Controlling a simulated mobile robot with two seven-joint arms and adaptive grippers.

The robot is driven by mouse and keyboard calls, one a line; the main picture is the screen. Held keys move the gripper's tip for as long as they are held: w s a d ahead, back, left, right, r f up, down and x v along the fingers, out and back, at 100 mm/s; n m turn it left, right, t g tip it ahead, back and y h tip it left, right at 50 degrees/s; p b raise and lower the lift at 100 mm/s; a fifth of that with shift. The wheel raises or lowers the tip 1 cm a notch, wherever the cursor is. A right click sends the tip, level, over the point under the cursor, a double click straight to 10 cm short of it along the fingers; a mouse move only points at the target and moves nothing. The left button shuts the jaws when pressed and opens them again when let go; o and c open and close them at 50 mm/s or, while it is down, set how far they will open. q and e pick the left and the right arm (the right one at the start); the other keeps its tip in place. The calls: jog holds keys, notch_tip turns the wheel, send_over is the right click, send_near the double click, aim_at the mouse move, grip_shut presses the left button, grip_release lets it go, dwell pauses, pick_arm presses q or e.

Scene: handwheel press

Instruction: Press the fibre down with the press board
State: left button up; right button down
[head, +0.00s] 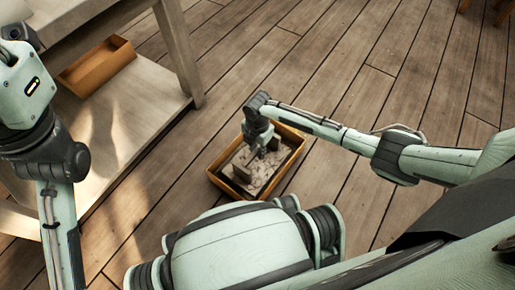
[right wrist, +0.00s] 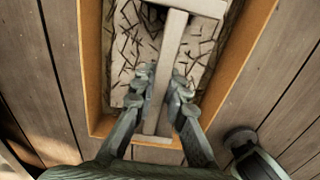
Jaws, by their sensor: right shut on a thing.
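In the head view my right gripper (head: 258,150) reaches down into an orange-brown wooden box (head: 289,170) on the floor. Inside, a pale surface (head: 253,183) is strewn with dark fibre bits (right wrist: 122,45); I cannot tell how much of it is the board and how much is fibre. Grey edges show along the box's inner walls. My left arm stands at the left, its gripper outside the picture.
A pale wooden bench (head: 118,115) with a low shelf stands at the left. Another shallow orange-brown box (head: 98,66) lies on the shelf. A bench leg (head: 180,50) stands between it and open floor. The plank floor (head: 350,55) is clear behind and right of the box.

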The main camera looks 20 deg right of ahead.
jog(key=shift+f, duration=1.3)
dwell(0.4)
jog(key=shift+s+d+f, duration=0.1)
jog(key=shift+s, duration=0.05)
dwell(0.6)
